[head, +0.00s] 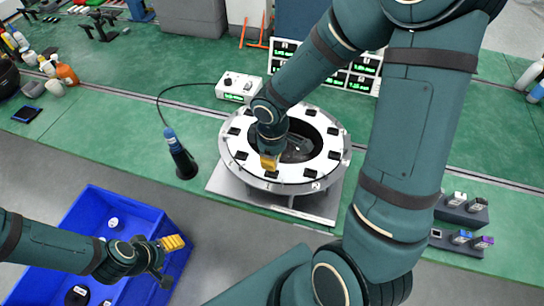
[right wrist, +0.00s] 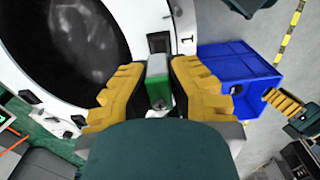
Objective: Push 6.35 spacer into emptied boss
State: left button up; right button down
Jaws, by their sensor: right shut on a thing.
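My right gripper (head: 268,163) is over the near-left part of the round white ring (head: 228,148). In the right wrist view its yellow fingers (right wrist: 158,85) are shut on a small grey and green block (right wrist: 159,68), which looks like the spacer. The ring carries several black square pieces around its top. In the right wrist view the block is over the white rim, near a "1" mark. Whether it touches the ring, and which boss is empty, I cannot tell. My left gripper (head: 173,243) hangs over the blue bin, its finger gap not clear.
The blue bin (head: 75,215) holds a few small items. A dark cylindrical tool (head: 182,162) on a cable stands left of the ring. A small white box (head: 238,87) and green-lit displays (head: 362,83) stand behind. Racks with coloured blocks (head: 462,210) are at right.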

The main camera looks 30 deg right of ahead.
jog(key=shift+f+b, duration=0.65)
jog(key=shift+f, duration=0.25)
dwell(1.3)
jog(key=shift+f+b, duration=1.2)
jog(key=shift+b, duration=0.15)
jog(key=c, duration=1)
grip_release()
jog(key=shift+c, duration=0.2)
notch_tip(320, 180, up, 12)
jog(key=shift+r, duration=0.1)
